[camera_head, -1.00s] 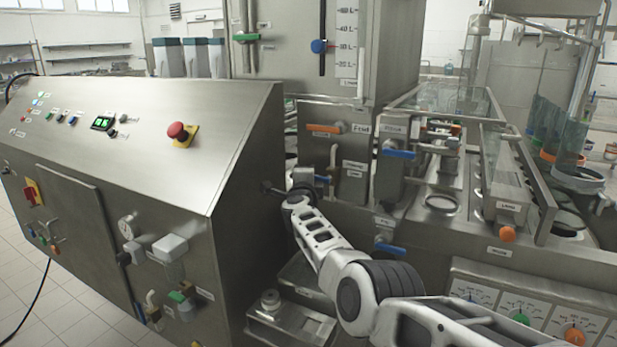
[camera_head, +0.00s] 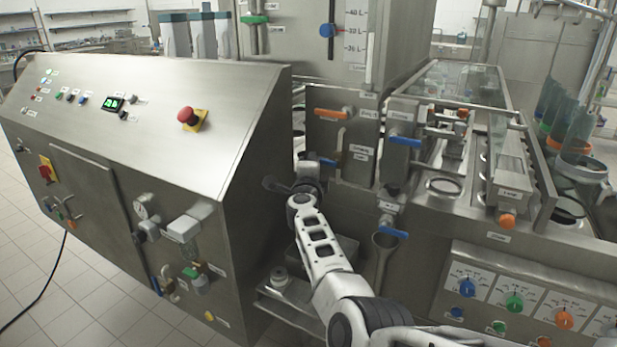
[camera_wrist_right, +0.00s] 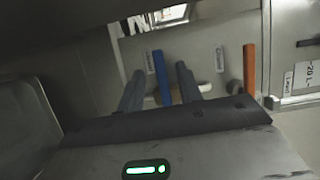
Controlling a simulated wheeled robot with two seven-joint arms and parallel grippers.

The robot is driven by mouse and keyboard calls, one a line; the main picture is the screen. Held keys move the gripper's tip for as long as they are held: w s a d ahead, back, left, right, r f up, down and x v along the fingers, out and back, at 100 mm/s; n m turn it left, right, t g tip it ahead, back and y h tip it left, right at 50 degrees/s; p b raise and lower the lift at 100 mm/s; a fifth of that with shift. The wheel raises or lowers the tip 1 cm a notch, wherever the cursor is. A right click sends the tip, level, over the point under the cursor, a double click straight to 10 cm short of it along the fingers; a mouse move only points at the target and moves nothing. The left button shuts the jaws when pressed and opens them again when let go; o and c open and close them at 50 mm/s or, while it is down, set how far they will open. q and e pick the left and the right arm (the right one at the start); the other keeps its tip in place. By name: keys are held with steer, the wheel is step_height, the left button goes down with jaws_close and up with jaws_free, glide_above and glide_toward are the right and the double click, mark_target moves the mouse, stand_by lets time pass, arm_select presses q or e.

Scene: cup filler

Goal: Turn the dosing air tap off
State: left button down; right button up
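A blue lever handle (camera_head: 325,162) sits low on the steel tap panel, below an orange lever handle (camera_head: 332,113). It is probably the dosing air tap; the small labels are too blurred to read. My right gripper (camera_head: 307,168) is close in front of it, seen mostly from behind. In the right wrist view, the two dark fingers (camera_wrist_right: 160,73) are spread, with the blue handle (camera_wrist_right: 161,79) showing between them. I cannot tell whether they touch it. The orange handle (camera_wrist_right: 249,69) stands to the right, outside the fingers. My left gripper is not in view.
A sloped steel console (camera_head: 150,115) with a red stop button (camera_head: 186,114) stands close left of my right gripper. Other blue taps (camera_head: 405,141) and (camera_head: 395,233) are to the right. A dial panel (camera_head: 515,300) is at the lower right.

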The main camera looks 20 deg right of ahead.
steer(key=v, duration=1.1)
steer(key=shift+s+d, duration=0.1)
